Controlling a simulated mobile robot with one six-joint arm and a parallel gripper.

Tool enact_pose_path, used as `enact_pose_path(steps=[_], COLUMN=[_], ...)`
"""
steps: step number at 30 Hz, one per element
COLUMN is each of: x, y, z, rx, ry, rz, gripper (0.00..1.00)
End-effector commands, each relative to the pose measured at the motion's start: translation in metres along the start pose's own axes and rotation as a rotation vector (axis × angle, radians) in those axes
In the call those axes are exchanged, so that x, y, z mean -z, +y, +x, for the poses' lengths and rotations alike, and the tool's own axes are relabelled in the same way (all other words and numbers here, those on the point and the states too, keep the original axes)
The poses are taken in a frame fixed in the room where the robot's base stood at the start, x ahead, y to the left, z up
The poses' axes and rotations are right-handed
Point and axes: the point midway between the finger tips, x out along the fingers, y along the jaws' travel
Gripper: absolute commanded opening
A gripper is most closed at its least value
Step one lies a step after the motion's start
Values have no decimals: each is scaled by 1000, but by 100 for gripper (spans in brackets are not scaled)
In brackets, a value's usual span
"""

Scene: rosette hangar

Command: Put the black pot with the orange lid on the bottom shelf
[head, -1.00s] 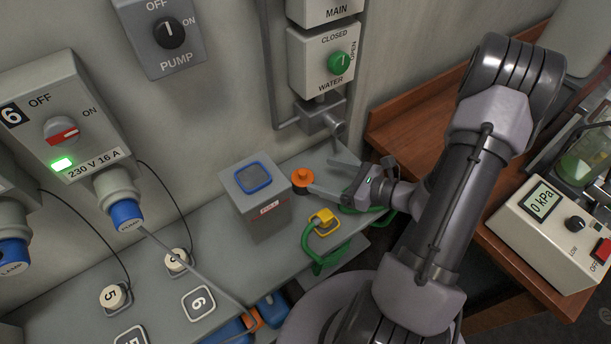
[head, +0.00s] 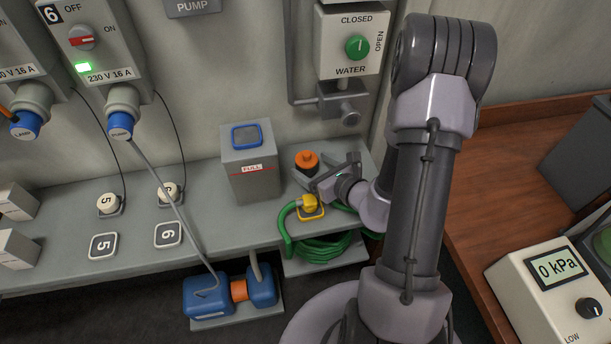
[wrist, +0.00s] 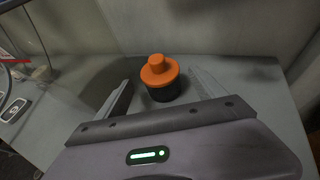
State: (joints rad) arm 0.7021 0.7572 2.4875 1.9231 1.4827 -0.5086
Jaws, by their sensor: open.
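The black pot (wrist: 162,92) with the orange lid (head: 306,160) stands upright on the grey bench, near the wall at its right end. My gripper (head: 323,169) is open, low over the bench in front of and to the right of the pot. In the wrist view its fingers (wrist: 160,91) point toward the pot, one to each side, with gaps between them and the pot. Nothing is held. In the head view a low grey ledge (head: 330,267) shows below the bench, under the green hose; I cannot tell whether it is the bottom shelf.
A grey box marked FULL (head: 252,178) stands left of the pot. A yellow fitting (head: 310,207) and coiled green hose (head: 322,245) are in front. A blue pump (head: 232,296) sits lower down. The water valve box (head: 348,45) is above; a brown table (head: 510,160) is right.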

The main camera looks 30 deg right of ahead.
Motion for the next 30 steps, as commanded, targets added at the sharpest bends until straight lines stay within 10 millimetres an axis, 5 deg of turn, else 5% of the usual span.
enact_pose_path(steps=[12,19,30], x=[-2,-3,-3], y=[0,0,0], z=[65,68,68], rx=[0,1,1], ry=[-2,0,-1], rz=[-1,0,0], gripper=[79,79,9])
